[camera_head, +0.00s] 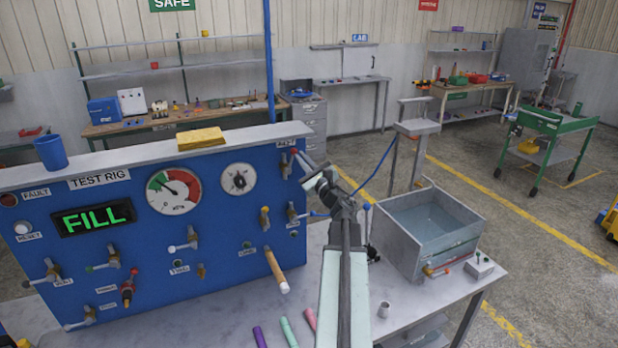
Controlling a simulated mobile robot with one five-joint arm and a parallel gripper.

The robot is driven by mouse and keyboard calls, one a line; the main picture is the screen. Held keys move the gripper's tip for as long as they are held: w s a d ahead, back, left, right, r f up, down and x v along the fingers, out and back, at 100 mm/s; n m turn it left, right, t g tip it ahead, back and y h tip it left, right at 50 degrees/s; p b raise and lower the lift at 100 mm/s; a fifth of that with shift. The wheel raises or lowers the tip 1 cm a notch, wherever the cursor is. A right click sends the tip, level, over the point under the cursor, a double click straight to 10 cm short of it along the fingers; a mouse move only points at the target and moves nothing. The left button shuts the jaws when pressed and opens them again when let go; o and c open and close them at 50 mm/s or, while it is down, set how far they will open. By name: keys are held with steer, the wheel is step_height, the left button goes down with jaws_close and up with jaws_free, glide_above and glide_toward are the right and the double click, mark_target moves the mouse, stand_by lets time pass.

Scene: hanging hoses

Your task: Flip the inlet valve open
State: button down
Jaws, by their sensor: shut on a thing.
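The blue test rig panel (215,235) fills the left half, with a green lit display (94,217) reading FILL. At its upper right edge is the inlet valve (285,166), under a small label that seems to read INLET. A red tip shows beside the valve. My gripper (308,171) is at the valve's right side, shut on what appears to be its lever. The jaws and wrist hide most of the lever, so its exact angle is unclear. My arm comes up from the bottom middle.
Several other valves line the panel below two gauges (174,190). A wooden-looking handle (277,270) sticks out near my arm. A grey water tank (428,233) stands right of my arm on the bench.

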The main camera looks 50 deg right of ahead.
steer(key=shift+w+a+r+p, duration=0.3)
steer(key=shift+a+r+p, duration=0.05)
steer(key=shift+a+r, duration=0.1)
steer(key=shift+w+a+r, duration=0.1)
stand_by(0.5)
steer(key=s+f+b, duration=0.2)
steer(key=s, duration=1.1)
steer(key=shift+f, duration=0.4)
